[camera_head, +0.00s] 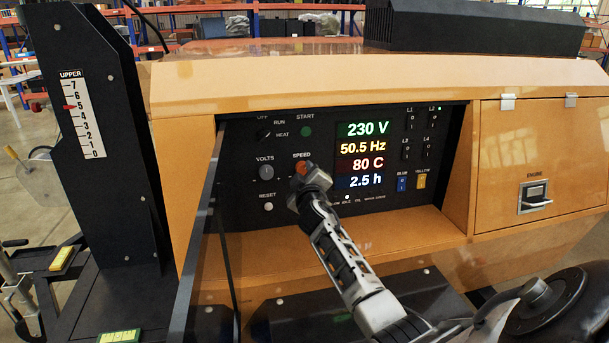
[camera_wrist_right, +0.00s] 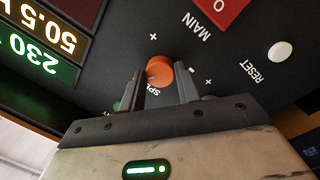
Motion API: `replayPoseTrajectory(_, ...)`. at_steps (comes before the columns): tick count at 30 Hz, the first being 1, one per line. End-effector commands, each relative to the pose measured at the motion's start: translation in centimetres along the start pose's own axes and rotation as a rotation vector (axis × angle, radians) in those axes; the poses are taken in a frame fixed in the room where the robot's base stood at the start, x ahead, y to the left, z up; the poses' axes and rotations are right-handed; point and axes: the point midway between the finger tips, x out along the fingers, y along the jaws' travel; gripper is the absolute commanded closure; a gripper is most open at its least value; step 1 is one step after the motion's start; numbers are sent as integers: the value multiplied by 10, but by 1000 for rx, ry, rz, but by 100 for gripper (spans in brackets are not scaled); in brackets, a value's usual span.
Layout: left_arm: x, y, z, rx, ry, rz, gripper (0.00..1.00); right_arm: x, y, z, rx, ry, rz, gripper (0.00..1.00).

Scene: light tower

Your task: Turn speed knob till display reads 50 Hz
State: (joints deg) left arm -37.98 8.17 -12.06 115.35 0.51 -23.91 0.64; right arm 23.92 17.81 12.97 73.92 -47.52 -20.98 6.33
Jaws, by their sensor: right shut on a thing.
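The orange speed knob (camera_head: 301,168) is on the black control panel (camera_head: 240,205), under the SPEED label. My right gripper (camera_head: 303,178) reaches it from the lower right and is shut on it. In the right wrist view the knob (camera_wrist_right: 159,70) sits between the two fingers of the gripper (camera_wrist_right: 160,88). The display (camera_head: 362,155) reads 230 V, 50.5 Hz, 80 C and 2.5 h. Part of the display also shows upside down in the wrist view (camera_wrist_right: 45,45). My left gripper is not in view.
A grey VOLTS knob (camera_head: 266,172) and a white RESET button (camera_head: 267,206) are left of the speed knob. Switches (camera_head: 402,183) are right of the display. An open dark door edge (camera_head: 200,230) stands at the panel's left. A red MAIN switch (camera_wrist_right: 222,8) is near the knob.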

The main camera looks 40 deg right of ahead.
Motion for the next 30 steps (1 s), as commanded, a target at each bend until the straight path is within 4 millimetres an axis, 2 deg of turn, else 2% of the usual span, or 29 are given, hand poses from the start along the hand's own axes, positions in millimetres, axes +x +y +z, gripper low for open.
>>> replayPoseTrajectory(8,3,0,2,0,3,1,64,0,-1,2,-96,5,9,90)
replayPoseTrajectory(30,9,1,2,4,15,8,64,0,0,2,-612,41,49,90)
